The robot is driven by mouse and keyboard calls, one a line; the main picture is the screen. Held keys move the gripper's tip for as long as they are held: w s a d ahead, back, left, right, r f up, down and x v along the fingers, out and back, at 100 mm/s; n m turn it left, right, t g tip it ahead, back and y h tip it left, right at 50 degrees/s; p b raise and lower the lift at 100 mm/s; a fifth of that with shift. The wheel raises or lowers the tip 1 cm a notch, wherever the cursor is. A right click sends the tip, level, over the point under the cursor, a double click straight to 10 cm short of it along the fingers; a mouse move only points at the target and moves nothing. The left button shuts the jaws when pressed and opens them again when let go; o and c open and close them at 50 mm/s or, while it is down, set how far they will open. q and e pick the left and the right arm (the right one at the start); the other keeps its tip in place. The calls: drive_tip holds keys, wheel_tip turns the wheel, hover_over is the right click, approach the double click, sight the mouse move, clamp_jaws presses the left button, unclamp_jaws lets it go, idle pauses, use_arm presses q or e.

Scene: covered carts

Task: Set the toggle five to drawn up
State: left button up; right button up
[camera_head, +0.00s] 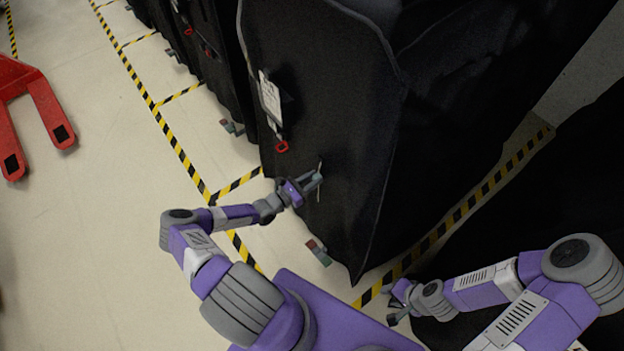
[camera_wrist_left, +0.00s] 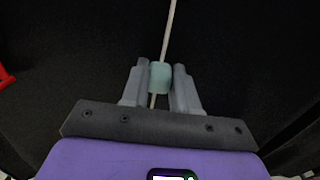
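A pale teal toggle (camera_wrist_left: 160,75) sits on a thin whitish cord (camera_wrist_left: 170,35) that hangs against the black cover. My left gripper (camera_wrist_left: 160,82) has the toggle between its fingertips, and both fingers appear to touch its sides. The cord runs above and below the toggle. In the head view my left gripper (camera_head: 314,182) is at the front face of the black covered cart (camera_head: 325,100), where the toggle itself is too small to tell. My right gripper (camera_head: 393,304) is low near the cart's right side, apparently open and empty. No number shows on the toggle.
A white card (camera_head: 270,100) and a red ring (camera_head: 281,147) hang on the cover, above my left gripper. More covered carts (camera_head: 205,50) stand behind. A red pallet jack (camera_head: 45,105) is at the left.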

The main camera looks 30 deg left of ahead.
use_arm(q)
drive_tip(key=o, duration=0.4)
drive_tip(key=shift+w+d, duration=0.1)
drive_tip(key=shift+w, duration=0.05)
drive_tip(key=v, duration=0.7)
drive_tip(key=shift+s+p, duration=0.3)
drive_tip(key=shift+p, duration=0.05)
